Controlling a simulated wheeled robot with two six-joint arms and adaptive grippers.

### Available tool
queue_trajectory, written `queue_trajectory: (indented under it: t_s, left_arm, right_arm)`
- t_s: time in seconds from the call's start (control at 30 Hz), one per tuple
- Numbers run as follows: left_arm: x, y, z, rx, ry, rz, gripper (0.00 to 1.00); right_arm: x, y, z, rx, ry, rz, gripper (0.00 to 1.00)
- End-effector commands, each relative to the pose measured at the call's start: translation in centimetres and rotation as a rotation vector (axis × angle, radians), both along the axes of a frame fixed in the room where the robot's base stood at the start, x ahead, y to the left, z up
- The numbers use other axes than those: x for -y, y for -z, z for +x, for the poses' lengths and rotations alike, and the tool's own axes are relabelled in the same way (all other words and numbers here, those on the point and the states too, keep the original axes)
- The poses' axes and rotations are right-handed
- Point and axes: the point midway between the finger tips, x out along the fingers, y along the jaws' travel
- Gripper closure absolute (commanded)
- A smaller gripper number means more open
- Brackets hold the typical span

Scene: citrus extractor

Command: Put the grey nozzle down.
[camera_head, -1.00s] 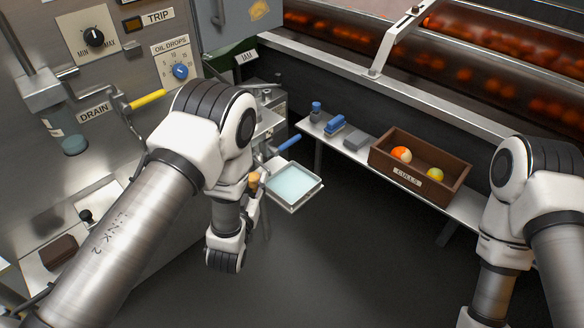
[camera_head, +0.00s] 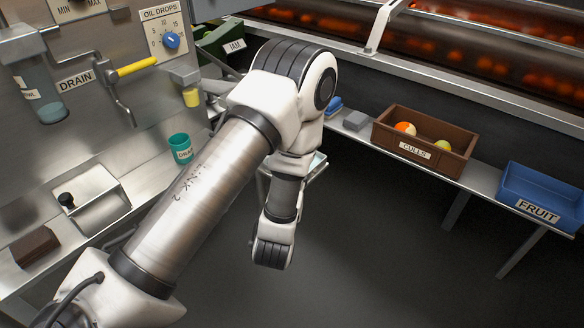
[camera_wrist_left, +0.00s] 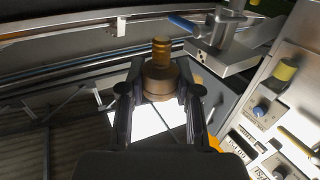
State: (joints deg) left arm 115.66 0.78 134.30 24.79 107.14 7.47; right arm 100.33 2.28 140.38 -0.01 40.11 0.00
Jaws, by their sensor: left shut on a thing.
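My left gripper (camera_wrist_left: 160,92) is shut on a stepped, round nozzle (camera_wrist_left: 160,78). The nozzle looks brass-brown rather than grey in this light, with a narrow ribbed neck above a wider body. It stands out beyond the fingertips in the left wrist view, with no surface visibly touching it. In the head view my left arm hides the gripper and the nozzle. My right gripper is in neither view.
A low shelf holds a grey block (camera_head: 356,120), a brown CULLS box (camera_head: 455,163) with fruit and a blue FRUIT bin (camera_head: 540,190). A teal cup (camera_head: 180,146) stands on the left counter, below the yellow-handled DRAIN lever (camera_head: 137,67). Dark floor is open at centre.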

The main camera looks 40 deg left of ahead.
Motion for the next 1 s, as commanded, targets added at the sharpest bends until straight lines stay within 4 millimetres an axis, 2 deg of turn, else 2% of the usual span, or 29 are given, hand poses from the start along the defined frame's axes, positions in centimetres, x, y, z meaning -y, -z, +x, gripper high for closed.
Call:
queue_trajectory:
  t_s: [0.03,0.2,0.3,0.5,0.53,0.63,1.0]
  left_arm:
    - [-1.4,0.5,1.2,0.008,-0.01,-0.005,1.0]
    - [-4.7,0.9,5.2,0.007,-0.004,-0.002,1.0]
    - [-6.0,1.0,6.8,0.004,0.0,0.0,1.0]
    - [-7.5,1.4,8.6,0.002,0.001,0.001,1.0]
    - [-7.4,2.7,8.4,-0.003,0.003,0.002,1.0]
    - [-7.3,4.6,8.4,-0.002,0.004,0.002,1.0]
    - [-7.2,4.9,8.4,-0.001,0.003,0.002,1.0]
  right_arm:
    - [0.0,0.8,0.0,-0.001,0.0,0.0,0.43]
    - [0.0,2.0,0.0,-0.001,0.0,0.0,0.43]
    - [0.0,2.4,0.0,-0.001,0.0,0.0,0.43]
    - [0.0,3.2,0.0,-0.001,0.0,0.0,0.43]
    - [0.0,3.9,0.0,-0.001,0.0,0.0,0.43]
    - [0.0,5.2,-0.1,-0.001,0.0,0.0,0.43]
    - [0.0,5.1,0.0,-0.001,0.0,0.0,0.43]
